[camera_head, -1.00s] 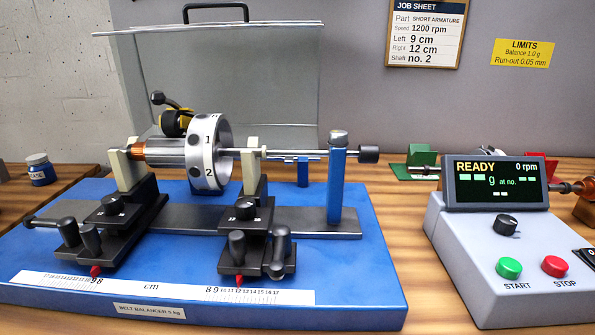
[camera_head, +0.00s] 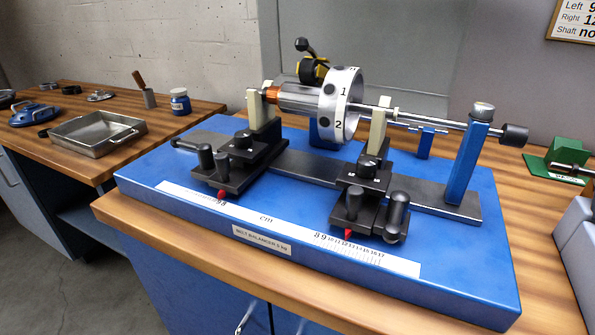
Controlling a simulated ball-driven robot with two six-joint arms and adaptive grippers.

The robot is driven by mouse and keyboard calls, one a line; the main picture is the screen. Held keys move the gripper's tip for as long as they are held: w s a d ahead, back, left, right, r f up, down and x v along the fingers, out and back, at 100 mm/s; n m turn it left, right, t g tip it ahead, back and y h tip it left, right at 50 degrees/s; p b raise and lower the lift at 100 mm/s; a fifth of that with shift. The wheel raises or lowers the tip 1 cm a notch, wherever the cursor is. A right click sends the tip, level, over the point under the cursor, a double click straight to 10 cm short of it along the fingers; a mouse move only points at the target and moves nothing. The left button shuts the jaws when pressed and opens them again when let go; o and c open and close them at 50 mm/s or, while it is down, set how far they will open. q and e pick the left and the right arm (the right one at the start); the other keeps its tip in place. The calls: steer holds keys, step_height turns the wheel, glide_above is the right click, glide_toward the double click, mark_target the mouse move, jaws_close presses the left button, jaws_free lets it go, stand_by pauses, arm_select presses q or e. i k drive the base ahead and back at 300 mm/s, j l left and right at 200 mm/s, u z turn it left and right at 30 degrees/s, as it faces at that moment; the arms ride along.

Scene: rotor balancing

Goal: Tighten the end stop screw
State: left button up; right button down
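The blue end stop post (camera_head: 467,165) stands upright at the right end of the balancer's dark rail. A silver knurled screw head (camera_head: 482,111) sits on top of it. A black round knob (camera_head: 514,135) is beyond the post, in line with the rotor shaft (camera_head: 418,117). How far the screw is turned in cannot be told. The rotor (camera_head: 341,103), with marks 1 and 2, rests across two cream supports (camera_head: 377,131) on black carriages. Neither of my grippers is in view.
The blue balancer base (camera_head: 480,283) sits on a wooden bench. A metal tray (camera_head: 98,132), a blue jar (camera_head: 180,101) and small tools lie on the left bench. A green bracket (camera_head: 557,160) and the grey control box (camera_head: 580,240) are at the right.

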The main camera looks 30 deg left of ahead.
mark_target(481, 112)
steer(key=k+l+u, duration=0.1)
steer(key=u, duration=0.3)
steer(key=k+l+u, duration=0.1)
steer(key=u, duration=0.3)
steer(key=k+l+u, duration=0.1)
steer(key=u, duration=0.25)
